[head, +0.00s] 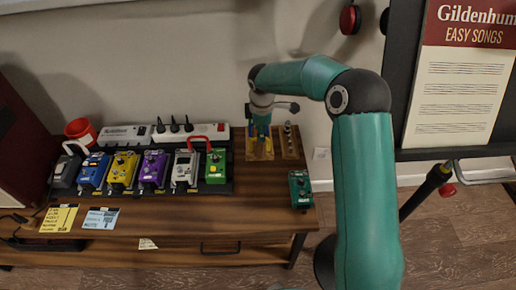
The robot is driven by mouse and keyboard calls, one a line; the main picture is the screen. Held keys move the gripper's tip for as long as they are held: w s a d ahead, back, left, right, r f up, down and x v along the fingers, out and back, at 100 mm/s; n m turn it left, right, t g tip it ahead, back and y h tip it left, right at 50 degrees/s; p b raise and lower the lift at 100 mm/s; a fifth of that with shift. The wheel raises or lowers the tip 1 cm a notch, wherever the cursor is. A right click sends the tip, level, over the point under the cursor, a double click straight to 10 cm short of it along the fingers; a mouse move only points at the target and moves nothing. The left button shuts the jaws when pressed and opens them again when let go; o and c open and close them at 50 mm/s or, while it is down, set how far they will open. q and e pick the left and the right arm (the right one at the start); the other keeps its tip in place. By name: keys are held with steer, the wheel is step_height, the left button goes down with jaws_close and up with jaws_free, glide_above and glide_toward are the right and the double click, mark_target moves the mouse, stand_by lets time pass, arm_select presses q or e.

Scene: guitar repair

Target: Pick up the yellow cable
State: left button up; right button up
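My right arm reaches in from the right, and its gripper (262,128) points down over a small wooden stand at the back right of the pedal table. A small yellow item (260,147), possibly the yellow cable, shows at the stand just below the fingers. It is too small to tell whether it is a cable, or whether the fingers touch it. The finger gap is not clear either. My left gripper is not in view.
Several coloured pedals, including a purple one (153,170), stand in a row on the wooden table (180,230). A teal pedal (300,189) sits at the right edge. White power strips (190,132) lie behind. A songbook stand (460,90) is at the right.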

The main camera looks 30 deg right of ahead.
steer(key=shift+w+d+f+b, duration=0.1)
steer(key=shift+w+d+f, duration=0.1)
steer(key=shift+f, duration=0.8)
steer(key=shift+w+d+f+b, duration=0.1)
steer(key=shift+w+f+b, duration=0.1)
steer(key=shift+f, duration=0.85)
steer(key=shift+w+d+f+b, duration=0.1)
steer(key=shift+w+d+f, duration=0.1)
steer(key=shift+f, duration=0.8)
jaws_close()
